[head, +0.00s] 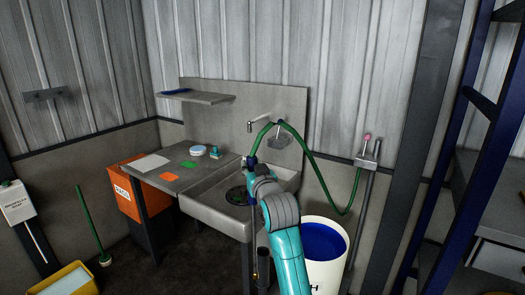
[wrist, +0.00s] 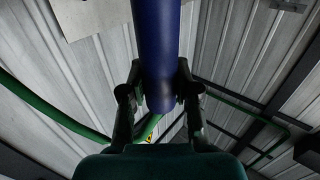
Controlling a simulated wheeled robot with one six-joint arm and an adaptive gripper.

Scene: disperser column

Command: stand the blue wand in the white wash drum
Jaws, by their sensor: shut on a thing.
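The blue wand (wrist: 157,40) fills the top middle of the wrist view, and my gripper (wrist: 158,95) is shut on it, one finger on each side. A green hose (head: 312,158) arches from near the wand and hangs down to the right. The white wash drum (head: 328,276) stands on the floor right of the sink, blue inside, partly behind my arm. The wand is apart from the drum.
The metal sink (head: 217,217) and side counter (head: 160,184) stand against the wall, with cards and small items on the counter. A post with a holder (head: 366,160) rises behind the drum. A dark column and blue rack (head: 481,105) bound the right side.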

